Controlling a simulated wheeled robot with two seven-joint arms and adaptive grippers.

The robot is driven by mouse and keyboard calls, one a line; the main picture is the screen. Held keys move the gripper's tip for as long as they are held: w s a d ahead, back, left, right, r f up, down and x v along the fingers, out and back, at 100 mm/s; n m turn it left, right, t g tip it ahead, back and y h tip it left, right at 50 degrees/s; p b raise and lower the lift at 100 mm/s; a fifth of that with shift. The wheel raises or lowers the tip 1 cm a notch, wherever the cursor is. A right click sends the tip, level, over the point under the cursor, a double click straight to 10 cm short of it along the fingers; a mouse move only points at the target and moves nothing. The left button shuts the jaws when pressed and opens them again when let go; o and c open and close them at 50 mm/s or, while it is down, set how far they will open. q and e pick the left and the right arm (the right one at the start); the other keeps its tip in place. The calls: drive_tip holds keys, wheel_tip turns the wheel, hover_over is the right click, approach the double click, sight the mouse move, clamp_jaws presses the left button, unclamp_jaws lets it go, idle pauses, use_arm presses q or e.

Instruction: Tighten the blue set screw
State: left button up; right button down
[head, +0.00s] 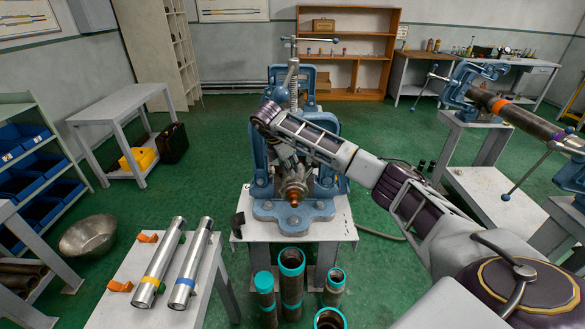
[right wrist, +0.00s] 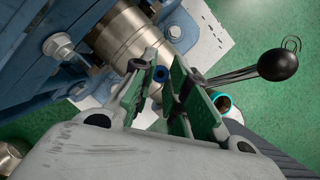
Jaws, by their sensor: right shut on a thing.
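The blue pipe vise (head: 292,208) stands on a white table in the middle of the head view, holding a short metal pipe fitting (head: 294,184) with a copper-coloured end. My right gripper (head: 287,158) reaches down to this fitting, and its fingers are small there. In the right wrist view, my right gripper (right wrist: 156,72) has its green-sided fingers closed beside the steel fitting (right wrist: 118,37). My left gripper is out of view.
A lever with a black ball (right wrist: 278,65) sticks out right of the fingers. Turquoise-ended pipes (head: 291,270) stand before the vise. Two steel tubes (head: 191,264) lie on a low table at left. Another vise (head: 470,82) holds a pipe at right.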

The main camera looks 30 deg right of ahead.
drive_tip(key=shift+w+r+m+g+p, duration=0.2)
drive_tip(key=shift+r+m+g+p, duration=0.2)
drive_tip(key=shift+m, duration=0.5)
drive_tip(key=m+g+p, duration=0.1)
drive_tip(key=m, duration=0.2)
drive_tip(key=shift+w+d+y+p, duration=0.1)
drive_tip(key=shift+y+p, duration=0.2)
drive_tip(key=shift+p, duration=0.1)
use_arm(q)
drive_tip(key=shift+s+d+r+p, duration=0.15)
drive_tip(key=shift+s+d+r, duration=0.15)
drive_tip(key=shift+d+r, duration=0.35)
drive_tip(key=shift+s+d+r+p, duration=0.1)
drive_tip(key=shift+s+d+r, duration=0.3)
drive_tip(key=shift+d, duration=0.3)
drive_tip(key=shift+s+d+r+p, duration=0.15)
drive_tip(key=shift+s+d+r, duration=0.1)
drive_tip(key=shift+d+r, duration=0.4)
use_arm(e)
drive_tip(key=shift+m+g, duration=0.3)
drive_tip(key=shift+m, duration=0.6)
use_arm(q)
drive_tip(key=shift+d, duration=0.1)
use_arm(e)
drive_tip(key=shift+f, duration=0.1)
